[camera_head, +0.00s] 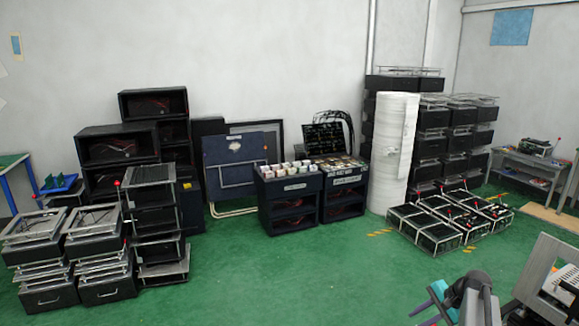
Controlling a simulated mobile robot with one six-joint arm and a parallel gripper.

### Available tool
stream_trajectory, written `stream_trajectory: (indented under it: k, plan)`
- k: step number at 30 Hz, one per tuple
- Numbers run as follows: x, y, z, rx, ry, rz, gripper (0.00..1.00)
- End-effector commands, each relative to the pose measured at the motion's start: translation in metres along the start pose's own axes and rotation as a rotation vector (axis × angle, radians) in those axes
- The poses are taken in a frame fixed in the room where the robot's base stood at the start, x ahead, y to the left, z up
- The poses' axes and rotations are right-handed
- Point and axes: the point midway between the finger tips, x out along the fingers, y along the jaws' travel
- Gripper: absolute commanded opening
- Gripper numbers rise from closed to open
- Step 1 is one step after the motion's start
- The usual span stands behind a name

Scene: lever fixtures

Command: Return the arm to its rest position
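A dark grey rounded part with teal and purple pieces shows at the bottom right edge; it looks like the end of my arm with my gripper (437,300). It is cut off by the lower frame edge, and I cannot tell whether its fingers are open or shut. Nothing is visibly held in it. Just to its right stands a light metal-framed fixture (532,270), partly out of frame. I cannot tell whether the arm touches this fixture.
Open green floor (290,285) fills the middle. Black framed units with red knobs (440,222) lie at the right. Stacked drawer units (100,268) stand at the left. Dark cabinets with cups (287,190), a white roll (393,150) and a grey bench (530,168) stand farther back.

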Motion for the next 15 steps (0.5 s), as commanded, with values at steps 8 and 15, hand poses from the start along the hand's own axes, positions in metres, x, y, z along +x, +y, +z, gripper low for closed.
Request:
stream_trajectory:
  k: [8, 15]
  plan:
    - [0.067, 0.003, 0.079, -0.249, -0.003, 0.139, 0.26]
    - [0.111, 0.015, 0.140, -0.475, -0.009, 0.252, 0.26]
